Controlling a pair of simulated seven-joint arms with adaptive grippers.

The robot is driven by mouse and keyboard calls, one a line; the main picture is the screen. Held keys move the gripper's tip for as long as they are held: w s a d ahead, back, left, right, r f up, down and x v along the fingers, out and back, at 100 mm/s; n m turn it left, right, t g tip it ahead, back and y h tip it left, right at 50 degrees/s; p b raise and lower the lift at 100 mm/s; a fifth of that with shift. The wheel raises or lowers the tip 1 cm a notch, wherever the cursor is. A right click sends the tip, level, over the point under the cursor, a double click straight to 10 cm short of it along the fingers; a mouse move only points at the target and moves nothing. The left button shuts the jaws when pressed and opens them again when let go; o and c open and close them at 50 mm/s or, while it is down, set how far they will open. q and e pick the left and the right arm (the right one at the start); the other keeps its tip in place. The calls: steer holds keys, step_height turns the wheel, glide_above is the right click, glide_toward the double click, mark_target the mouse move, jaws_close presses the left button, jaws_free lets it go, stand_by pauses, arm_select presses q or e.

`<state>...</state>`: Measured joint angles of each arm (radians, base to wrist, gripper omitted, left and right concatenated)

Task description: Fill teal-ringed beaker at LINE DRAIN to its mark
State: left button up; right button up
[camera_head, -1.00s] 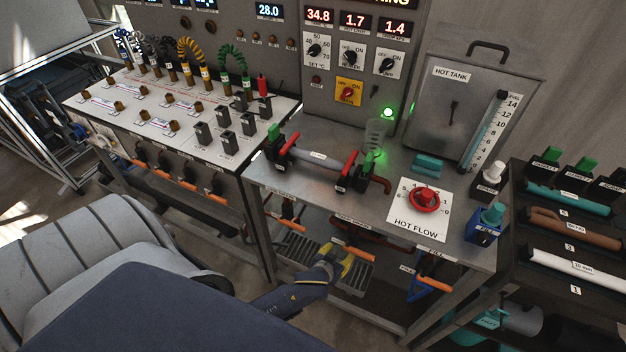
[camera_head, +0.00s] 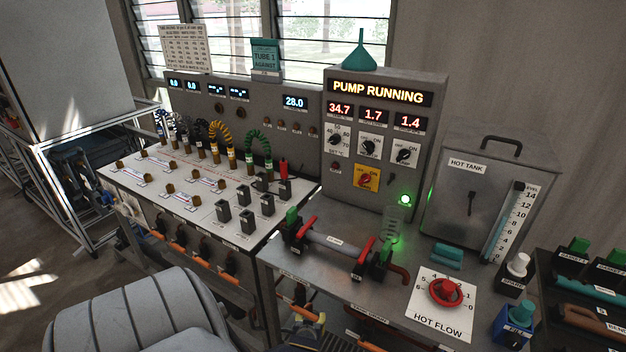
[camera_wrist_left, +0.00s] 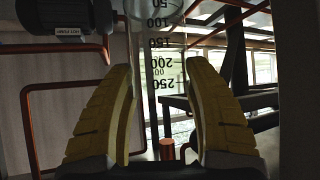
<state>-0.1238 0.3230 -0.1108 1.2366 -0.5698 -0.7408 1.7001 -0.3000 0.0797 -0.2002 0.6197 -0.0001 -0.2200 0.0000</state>
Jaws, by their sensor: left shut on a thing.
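My left gripper (camera_head: 307,322) is low at the bench front in the head view, partly cut off by the bottom edge. In the left wrist view its two yellow fingers (camera_wrist_left: 158,68) are shut on a clear beaker (camera_wrist_left: 165,85). The beaker's printed scale, 50 to 250, appears upside down there. I see no teal ring and cannot tell any liquid level. The small label on the bench's front edge (camera_head: 369,313) is too small to read now. My right gripper is in neither view.
The panel sign (camera_head: 381,93) reads PUMP RUNNING, and a green lamp (camera_head: 405,199) glows. The red HOT FLOW knob (camera_head: 445,292) and hot tank (camera_head: 466,195) are at the right. Orange handles (camera_head: 300,293) line the bench front.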

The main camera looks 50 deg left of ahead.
arm_select(q)
steer(key=shift+f, duration=3.25)
steer(key=o, duration=1.1)
steer(key=v, duration=1.2)
steer(key=s+d+f+m+g+h, duration=0.2)
steer(key=s+d+f+m, duration=0.15)
steer(key=s+f, duration=0.35)
steer(key=s+d+f+m+g+h, duration=0.1)
steer(key=s+d+f+m+h, duration=0.1)
steer(key=s+d+f, duration=0.55)
steer(key=s+d+f+m+g+h, duration=0.1)
steer(key=s+d+f+m, duration=0.1)
steer(key=s, duration=0.4)
steer(key=s+d+f+m+g+h, duration=0.1)
steer(key=s+d+f+m, duration=0.1)
steer(key=s+f, duration=0.3)
steer(key=s+d+f+m+g+h, duration=0.1)
steer(key=s+d+f, duration=0.3)
steer(key=s, duration=0.4)
steer(key=shift+f+m, duration=0.2)
steer(key=shift+m, duration=0.65)
